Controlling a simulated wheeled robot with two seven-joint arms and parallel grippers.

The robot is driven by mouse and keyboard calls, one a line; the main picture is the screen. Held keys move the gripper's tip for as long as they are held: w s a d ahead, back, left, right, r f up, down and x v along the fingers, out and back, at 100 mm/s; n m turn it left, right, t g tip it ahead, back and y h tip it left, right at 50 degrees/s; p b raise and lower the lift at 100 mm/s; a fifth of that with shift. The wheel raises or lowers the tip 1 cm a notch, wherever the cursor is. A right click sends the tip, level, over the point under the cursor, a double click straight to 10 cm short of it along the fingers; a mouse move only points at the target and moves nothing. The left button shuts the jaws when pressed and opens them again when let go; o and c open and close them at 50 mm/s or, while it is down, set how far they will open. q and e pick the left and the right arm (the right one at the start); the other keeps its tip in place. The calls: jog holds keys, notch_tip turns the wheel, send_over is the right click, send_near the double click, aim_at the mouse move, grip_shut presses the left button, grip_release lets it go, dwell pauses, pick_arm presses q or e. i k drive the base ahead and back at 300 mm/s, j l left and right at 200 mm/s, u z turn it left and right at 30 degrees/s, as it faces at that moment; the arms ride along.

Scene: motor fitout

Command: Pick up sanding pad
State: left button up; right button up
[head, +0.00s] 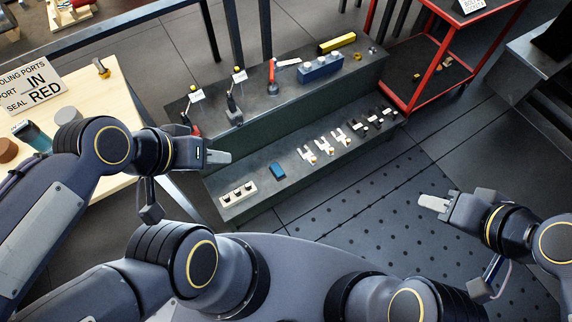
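No thing in the head view is labelled as the sanding pad. A small flat blue block (277,170) lies on the lower step of the dark bench and may be it; I cannot be sure. My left gripper (219,157) is in front of the bench's left part, left of the blue block and apart from it. Its fingers show edge-on, so the gap between them is not visible. My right gripper (432,203) is over the perforated floor mat at the right, far from the blue block. Its fingers overlap in view, and I see nothing held in it.
The dark two-step bench (240,207) also holds a white socket strip (238,193), white connectors (325,146), a larger blue block (321,67) and a yellow bar (337,43). A wooden table (107,92) stands left, a red cart (405,104) at the back right.

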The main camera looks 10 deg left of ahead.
aim_at(275, 169)
jog(key=z, duration=2.35)
jog(key=u, duration=2.85)
jog(key=l+u, duration=0.15)
jog(key=i+l+u, duration=0.15)
jog(key=l, duration=0.3)
jog(key=i+l+u, duration=0.2)
jog(key=l, duration=0.3)
jog(key=i+l+u, duration=0.15)
jog(key=l, duration=0.35)
jog(key=i+l+u, duration=0.2)
jog(key=l, duration=0.35)
jog(key=i+l+u, duration=0.15)
jog(key=l, duration=0.4)
jog(key=i+l+u, duration=0.15)
jog(key=l, duration=0.4)
jog(key=k, duration=0.05)
